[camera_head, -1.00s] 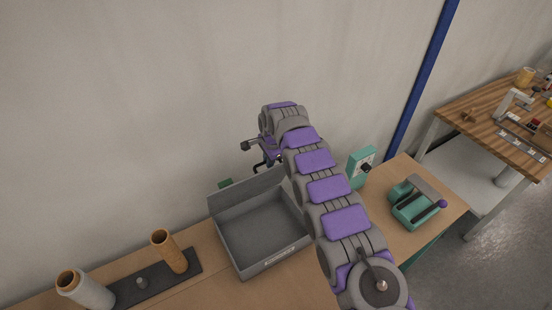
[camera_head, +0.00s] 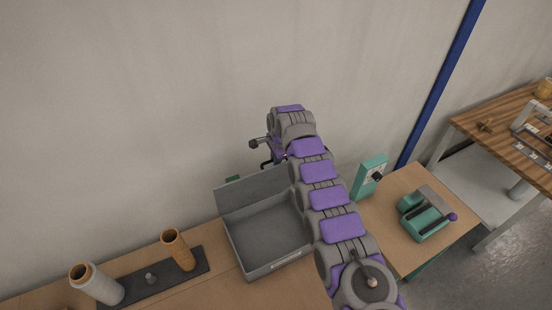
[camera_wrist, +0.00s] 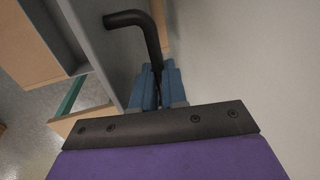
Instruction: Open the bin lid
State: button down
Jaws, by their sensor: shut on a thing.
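The grey bin (camera_head: 279,267) sits on the wooden table with its top open, and its inside looks empty. Its lid (camera_head: 240,194) stands up along the back edge, leaning slightly back. My gripper (camera_wrist: 158,84) is behind the lid in the head view, largely hidden by the lid and my arm. In the wrist view its blue fingers are shut on the black bent handle (camera_wrist: 133,17). A dark grey panel of the bin shows left of the handle.
A teal box (camera_head: 369,177) and a teal device (camera_head: 424,218) stand at the right. The wall is close behind.

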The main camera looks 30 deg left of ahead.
jog(key=shift+w+d, duration=0.1)
jog(key=shift+w, duration=0.05)
jog(key=c, duration=1.2)
grip_release()
jog(key=shift+o, duration=0.2)
jog(key=v, duration=1.7)
jog(key=shift+r, duration=0.2)
jog(key=shift+w, duration=0.1)
